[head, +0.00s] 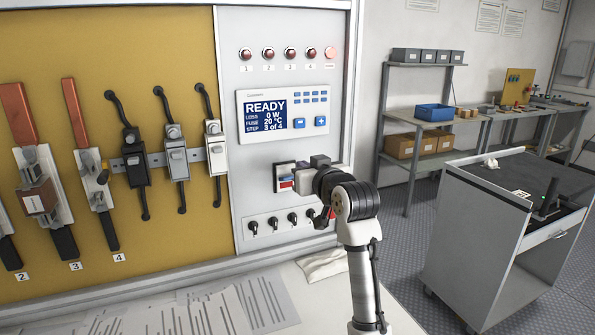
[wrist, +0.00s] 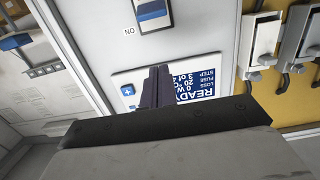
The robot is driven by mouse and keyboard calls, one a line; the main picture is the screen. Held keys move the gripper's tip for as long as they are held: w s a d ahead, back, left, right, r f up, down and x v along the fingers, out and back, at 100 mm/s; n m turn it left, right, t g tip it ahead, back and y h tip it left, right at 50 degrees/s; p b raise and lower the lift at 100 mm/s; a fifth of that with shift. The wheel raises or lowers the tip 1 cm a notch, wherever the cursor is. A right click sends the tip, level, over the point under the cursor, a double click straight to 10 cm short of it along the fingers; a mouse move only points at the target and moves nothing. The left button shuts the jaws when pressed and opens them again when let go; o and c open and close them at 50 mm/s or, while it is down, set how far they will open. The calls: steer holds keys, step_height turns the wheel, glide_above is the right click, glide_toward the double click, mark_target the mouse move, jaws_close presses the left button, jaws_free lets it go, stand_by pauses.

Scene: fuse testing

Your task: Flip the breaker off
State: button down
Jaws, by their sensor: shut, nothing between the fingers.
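The breaker (head: 286,178) is a small switch in a frame on the grey test panel, below the display and above the row of black knobs. My gripper (head: 306,172) is just right of the breaker in the head view. In the wrist view its fingers (wrist: 158,73) are together and empty, over the display. Contact cannot be told.
The display (head: 283,112) reads READY, step 3 of 4. Red lamps (head: 268,54) are above it. Black knobs (head: 272,223) are below the breaker. Fuses and lever switches hang on the yellow board (head: 165,60) at left. A grey cart (head: 470,235) stands at right.

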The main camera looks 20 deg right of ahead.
steer(key=p, duration=0.4)
glide_above(289, 178)
steer(key=shift+w+d+f, duration=0.25)
steer(key=shift+w+f, duration=0.05)
steer(key=shift+w, duration=0.15)
steer(key=f, duration=0.1)
steer(key=s+f, duration=0.1)
steer(key=f+p, duration=0.1)
steer(key=shift+s+d+f, duration=0.1)
steer(key=shift+s, duration=0.25)
steer(key=shift+s+f, duration=0.2)
steer(key=shift+f, duration=0.2)
steer(key=shift+f+b, duration=0.1)
steer(key=shift+b, duration=0.2)
steer(key=shift+f+b, duration=0.15)
steer(key=shift+b, duration=0.25)
steer(key=shift+t+b, duration=0.3)
